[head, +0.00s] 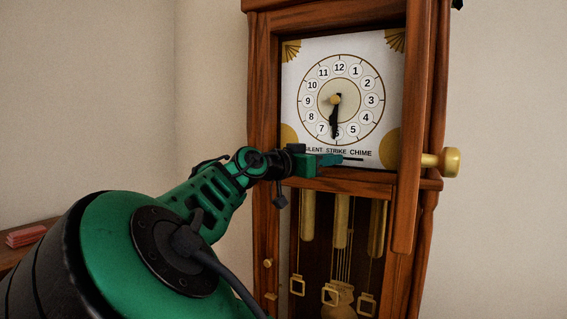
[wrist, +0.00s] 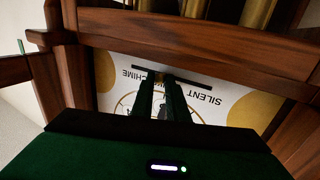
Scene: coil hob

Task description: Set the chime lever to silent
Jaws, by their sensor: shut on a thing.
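The tall wooden clock's white dial (head: 355,65) carries the words SILENT, STRIKE and CHIME along its bottom edge, above a dark slot (head: 357,159). In the wrist view the dial is upside down, with SILENT (wrist: 202,95) on the right and CHIME on the left. My gripper (head: 338,160) reaches in from the left below the words. In the wrist view my gripper (wrist: 164,82) is shut on the small chime lever (wrist: 165,74), near the middle of the slot at STRIKE. The fingers hide most of the lever and part of the lettering.
The clock door (head: 411,130) stands open on the right, with a brass knob (head: 451,162) sticking out. A wooden rail (wrist: 200,48) runs close below the slot. Brass weights (head: 340,222) hang beneath. A reddish block (head: 25,236) lies on furniture at far left.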

